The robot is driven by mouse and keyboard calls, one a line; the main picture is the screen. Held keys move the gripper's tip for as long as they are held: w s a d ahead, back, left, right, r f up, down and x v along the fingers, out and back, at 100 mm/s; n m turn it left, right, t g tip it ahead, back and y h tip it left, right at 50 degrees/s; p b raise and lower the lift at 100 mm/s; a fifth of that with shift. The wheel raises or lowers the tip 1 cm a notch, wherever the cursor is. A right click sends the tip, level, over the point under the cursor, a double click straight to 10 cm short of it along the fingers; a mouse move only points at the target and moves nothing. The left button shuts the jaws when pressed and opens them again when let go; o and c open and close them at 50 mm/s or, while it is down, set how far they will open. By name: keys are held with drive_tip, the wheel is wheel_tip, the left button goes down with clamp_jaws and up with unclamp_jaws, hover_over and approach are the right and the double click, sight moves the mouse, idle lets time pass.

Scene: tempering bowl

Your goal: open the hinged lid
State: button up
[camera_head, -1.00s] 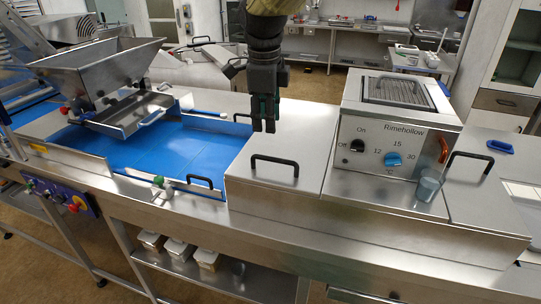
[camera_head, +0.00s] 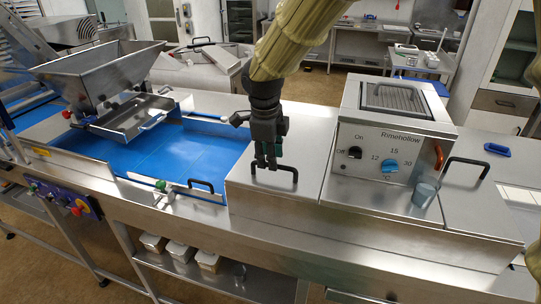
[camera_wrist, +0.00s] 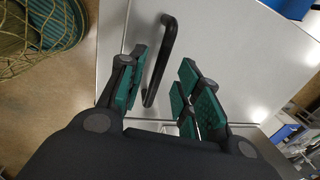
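A flat steel lid (camera_head: 252,187) lies closed on the counter, left of the Rimehollow unit. Its black bar handle (camera_head: 295,175) stands near the front edge. My gripper (camera_head: 268,162) points down at this handle and partly covers it. In the wrist view the handle (camera_wrist: 163,55) runs between the green finger pads of my gripper (camera_wrist: 165,88), nearer the left pads. The fingers are apart, with a gap to the right pads. I cannot tell whether the left pads touch the handle. A second steel panel (camera_head: 453,205) with a black handle (camera_head: 470,163) lies right of the unit.
The Rimehollow unit (camera_head: 385,195), with dials and a grille top, stands close to the right of the lid. A grey-blue cup (camera_head: 424,194) is at its front right. A blue belt (camera_head: 170,158) and a steel hopper (camera_head: 100,75) are to the left.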

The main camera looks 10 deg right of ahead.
drive_tip(key=shift+w+d+f, duration=0.1)
drive_tip(key=shift+w+f, duration=0.05)
drive_tip(key=shift+f, duration=0.75)
clamp_jaws()
